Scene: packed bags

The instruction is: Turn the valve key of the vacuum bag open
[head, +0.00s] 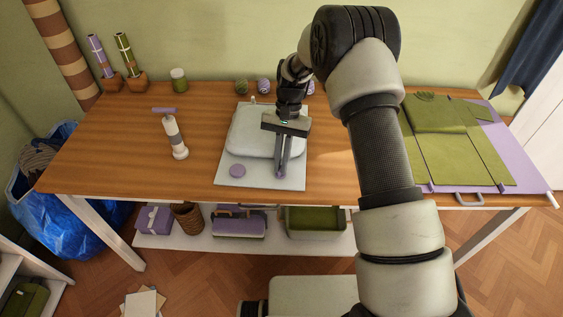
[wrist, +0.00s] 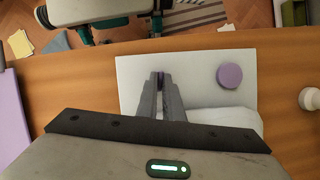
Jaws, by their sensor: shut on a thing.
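The vacuum bag (head: 250,133) is a pale, puffy bag on a light grey flat sheet (head: 228,183) in the middle of the table. Part of it also shows in the wrist view (wrist: 225,115), right of my fingers. My gripper (head: 281,175) points down at the sheet's front part, before the bag. In the wrist view my gripper (wrist: 160,78) has its fingers close together, shut on the small valve key, which they almost wholly hide. How far the key is turned cannot be seen. A loose-looking purple disc (head: 237,170) lies left of the fingers; it also shows in the wrist view (wrist: 229,75).
A white and purple hand pump (head: 174,138) stands left on the table (head: 110,150). Green folded cloth on a purple mat (head: 505,140) fills the right side. Small jars and yarn-like rolls (head: 241,86) line the back edge. Bare wood lies between pump and sheet.

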